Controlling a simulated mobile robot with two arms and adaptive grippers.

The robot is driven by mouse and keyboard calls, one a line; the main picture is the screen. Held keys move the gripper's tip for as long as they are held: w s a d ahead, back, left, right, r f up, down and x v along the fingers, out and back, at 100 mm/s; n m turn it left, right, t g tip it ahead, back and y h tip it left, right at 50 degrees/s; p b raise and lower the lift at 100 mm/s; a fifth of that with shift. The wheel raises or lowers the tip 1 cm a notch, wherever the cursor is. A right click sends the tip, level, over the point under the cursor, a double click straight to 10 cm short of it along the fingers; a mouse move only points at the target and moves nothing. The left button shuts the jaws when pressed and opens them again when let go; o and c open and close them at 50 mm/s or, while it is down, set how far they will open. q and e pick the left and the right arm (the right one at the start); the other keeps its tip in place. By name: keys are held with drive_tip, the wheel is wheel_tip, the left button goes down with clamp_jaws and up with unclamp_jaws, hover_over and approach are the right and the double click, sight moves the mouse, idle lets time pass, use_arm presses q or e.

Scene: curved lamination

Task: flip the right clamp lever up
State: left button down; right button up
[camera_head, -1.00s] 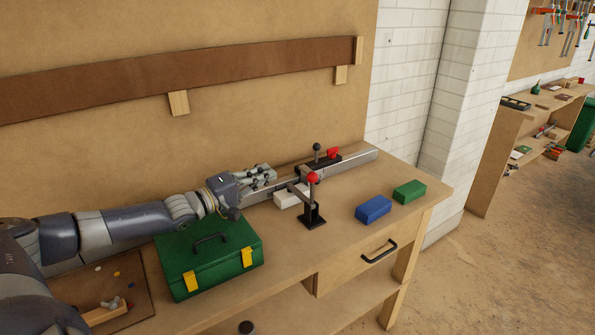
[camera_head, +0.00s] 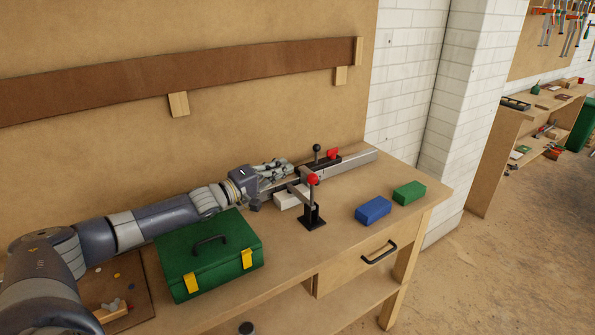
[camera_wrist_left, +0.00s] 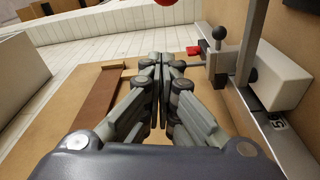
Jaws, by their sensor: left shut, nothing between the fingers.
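A clamp with a red ball knob (camera_head: 313,179) stands on a black bracket (camera_head: 312,217) at the front of the bench. Its lever is upright. Behind it is a lever with a black ball knob (camera_head: 317,148), also upright, beside a red piece (camera_head: 333,154). I cannot tell which is the right clamp's lever. My left gripper (camera_head: 287,165) is shut and empty, left of both levers; its fingertips (camera_wrist_left: 161,65) meet in the wrist view.
A metal rail (camera_head: 358,159) runs along the back of the bench. A white block (camera_head: 286,198) lies by the bracket. A green toolbox (camera_head: 210,260) stands below my left arm. Blue (camera_head: 373,209) and green (camera_head: 409,193) blocks lie right, with bare bench around them.

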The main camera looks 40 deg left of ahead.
use_arm(q)
drive_tip(key=d, duration=0.1)
drive_tip(key=w+d+p, duration=0.1)
drive_tip(key=d, duration=0.1)
drive_tip(key=d+p, duration=0.1)
drive_tip(key=shift+w+d+f, duration=0.2)
drive_tip(key=shift+w+f, duration=0.1)
drive_tip(key=shift+w, duration=0.1)
use_arm(e)
drive_tip(key=r, duration=0.2)
drive_tip(key=shift+s+d+r, duration=0.15)
drive_tip(key=shift+d+r, duration=0.15)
drive_tip(key=shift+a, duration=0.2)
use_arm(q)
drive_tip(key=shift+d+p, duration=0.15)
drive_tip(key=shift+p, duration=0.2)
use_arm(e)
drive_tip(key=shift+r, duration=0.15)
